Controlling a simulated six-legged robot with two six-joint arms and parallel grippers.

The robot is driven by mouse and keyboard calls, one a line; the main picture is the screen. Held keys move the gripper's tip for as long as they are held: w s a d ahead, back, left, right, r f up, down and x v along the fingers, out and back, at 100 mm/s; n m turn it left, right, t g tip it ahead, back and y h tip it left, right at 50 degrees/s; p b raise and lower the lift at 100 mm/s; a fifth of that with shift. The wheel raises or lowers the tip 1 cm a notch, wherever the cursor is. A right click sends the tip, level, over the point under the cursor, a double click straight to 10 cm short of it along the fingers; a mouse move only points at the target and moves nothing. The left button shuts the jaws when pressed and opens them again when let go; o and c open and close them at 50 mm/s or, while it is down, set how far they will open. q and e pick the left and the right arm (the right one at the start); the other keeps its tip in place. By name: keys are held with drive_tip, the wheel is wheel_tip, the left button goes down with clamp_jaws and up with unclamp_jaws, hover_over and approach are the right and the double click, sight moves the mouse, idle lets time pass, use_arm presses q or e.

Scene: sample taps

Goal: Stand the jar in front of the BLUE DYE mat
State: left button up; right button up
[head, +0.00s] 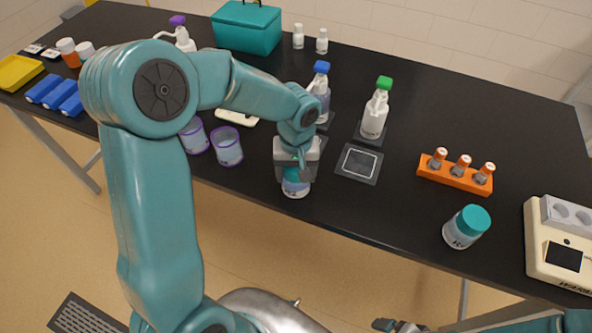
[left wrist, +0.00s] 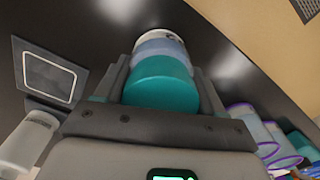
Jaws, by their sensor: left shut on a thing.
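My left gripper (head: 297,164) is shut on a jar (head: 295,187) with a teal lid and pale label, near the table's front edge. In the left wrist view, the jar's teal lid (left wrist: 161,84) sits between the fingers. I cannot tell whether its base touches the table. A dark mat with a pale square outline (head: 346,172) lies right of the gripper, before a green-capped bottle (head: 374,116). A blue-capped bottle (head: 321,88) stands behind the gripper; the area before it is partly hidden. No BLUE DYE lettering is readable. My right gripper (head: 398,326) shows at the bottom edge.
Another teal-lidded jar (head: 466,227) stands front right, near an orange vial rack (head: 455,178) and a cream device (head: 562,255). Purple-rimmed cups (head: 228,150) stand left of the gripper. A teal box (head: 246,30) is at the back. The black table's back right is clear.

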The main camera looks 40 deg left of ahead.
use_arm(q)
drive_tip(key=o, duration=1.2)
drive_tip(key=shift+f, duration=0.1)
drive_tip(key=shift+r+p, duration=0.35)
drive_tip(key=shift+p, duration=0.05)
wheel_tip(320, 180, up, 12)
drive_tip(key=shift+f, duration=0.15)
drive_tip(key=shift+w, duration=0.1)
